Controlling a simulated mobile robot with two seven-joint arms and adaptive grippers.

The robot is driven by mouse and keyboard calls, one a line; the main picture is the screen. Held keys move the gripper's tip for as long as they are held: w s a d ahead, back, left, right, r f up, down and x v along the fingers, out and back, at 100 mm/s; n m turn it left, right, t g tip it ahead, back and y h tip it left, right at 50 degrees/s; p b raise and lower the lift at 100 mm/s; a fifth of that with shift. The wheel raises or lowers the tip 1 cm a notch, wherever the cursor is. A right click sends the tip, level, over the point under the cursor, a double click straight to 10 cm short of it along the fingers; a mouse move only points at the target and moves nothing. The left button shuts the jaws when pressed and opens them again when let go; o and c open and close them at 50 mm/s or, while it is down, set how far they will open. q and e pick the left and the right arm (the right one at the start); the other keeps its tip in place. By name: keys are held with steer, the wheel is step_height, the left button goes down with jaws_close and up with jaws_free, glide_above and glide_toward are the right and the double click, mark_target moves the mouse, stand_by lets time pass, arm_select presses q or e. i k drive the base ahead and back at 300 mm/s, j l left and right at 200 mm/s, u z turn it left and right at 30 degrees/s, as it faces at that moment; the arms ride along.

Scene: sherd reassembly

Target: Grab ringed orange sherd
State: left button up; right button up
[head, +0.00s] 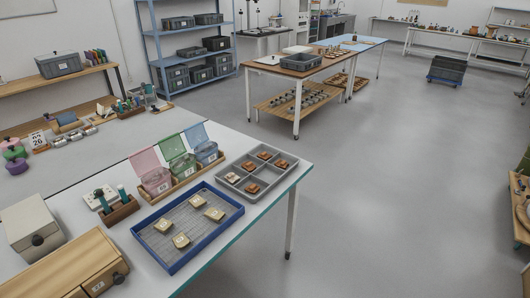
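Several orange-brown sherds lie in the compartments of a grey divided tray (230,188) near the right end of the near table. One sherd (264,155) is at the back, one (281,163) at the right, one (252,188) at the front, and a paler one (233,177) at the left. Their markings are too small for me to tell which one is ringed. Neither of my grippers is in view.
A blue mesh tray (172,268) with several pale yellowish pieces lies in front of the grey tray. Pink, green and blue lidded bins (183,165) stand behind it. A wooden drawer box (70,268) and a light box (32,226) stand at the left. Open floor lies right.

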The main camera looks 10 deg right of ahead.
mark_target(265, 157)
steer(key=i+l+u, duration=0.1)
steer(key=l, duration=0.35)
steer(key=i+l+u, duration=0.1)
steer(key=i+l, duration=0.15)
steer(key=l, duration=0.2)
steer(key=i+l+u, duration=0.15)
steer(key=l, duration=0.3)
steer(key=i+l+u, duration=0.1)
steer(key=l, duration=0.4)
steer(key=i+l+u, duration=0.1)
steer(key=l, duration=0.4)
steer(key=i+l+u, duration=0.1)
steer(key=l, duration=0.4)
